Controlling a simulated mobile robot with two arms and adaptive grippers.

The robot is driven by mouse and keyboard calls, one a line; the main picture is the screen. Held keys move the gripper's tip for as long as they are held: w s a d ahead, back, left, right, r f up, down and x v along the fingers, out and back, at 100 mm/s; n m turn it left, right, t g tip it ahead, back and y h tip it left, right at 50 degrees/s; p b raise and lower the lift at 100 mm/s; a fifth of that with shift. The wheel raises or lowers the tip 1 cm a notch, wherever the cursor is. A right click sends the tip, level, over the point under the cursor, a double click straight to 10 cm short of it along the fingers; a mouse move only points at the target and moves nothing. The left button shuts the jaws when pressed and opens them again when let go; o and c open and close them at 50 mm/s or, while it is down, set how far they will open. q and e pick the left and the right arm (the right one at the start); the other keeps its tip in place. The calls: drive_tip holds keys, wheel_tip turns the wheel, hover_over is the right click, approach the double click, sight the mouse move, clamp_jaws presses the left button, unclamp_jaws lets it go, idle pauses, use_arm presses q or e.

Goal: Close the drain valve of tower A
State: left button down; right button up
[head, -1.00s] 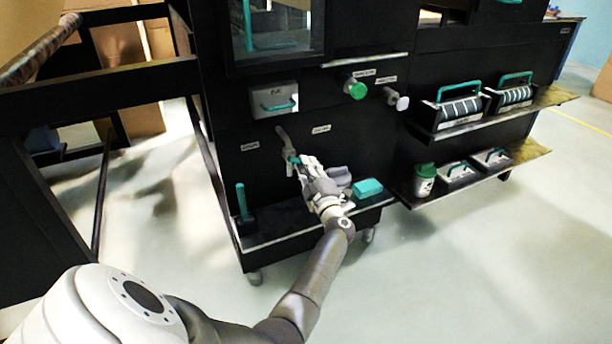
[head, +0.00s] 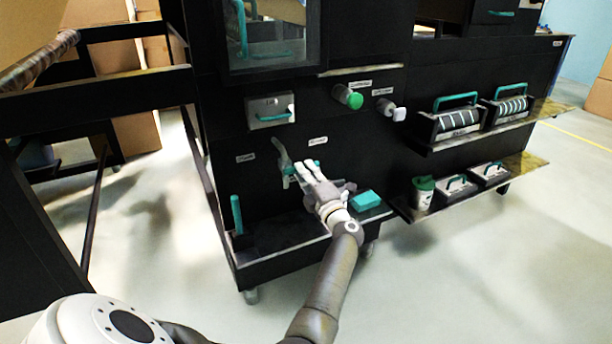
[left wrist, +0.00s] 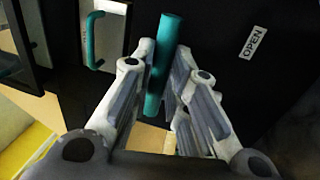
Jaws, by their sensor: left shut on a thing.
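The drain valve is a grey pipe fitting (head: 281,152) on the front of the black tower, with a teal lever handle (head: 317,163). My left gripper (head: 307,172) reaches it from the lower right and is shut on the handle. In the left wrist view the teal handle (left wrist: 163,62) stands between the fingers of my left gripper (left wrist: 165,85). A label reading OPEN (left wrist: 254,43) is to the right of it there. In the head view, small labels sit left of and above the valve, too small to read. The fingers hide part of the handle. My right gripper is not in view.
A small drawer with a teal pull (head: 270,110) is above the valve. A green knob (head: 354,100) and a white knob (head: 399,114) are to the upper right. Below is a tray (head: 290,243) with an upright teal rod (head: 237,214) and a teal block (head: 364,200).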

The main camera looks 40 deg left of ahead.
use_arm(q)
drive_tip(key=shift+f, duration=0.1)
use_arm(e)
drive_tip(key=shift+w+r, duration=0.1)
use_arm(q)
drive_tip(key=c, duration=1.4)
unclamp_jaws()
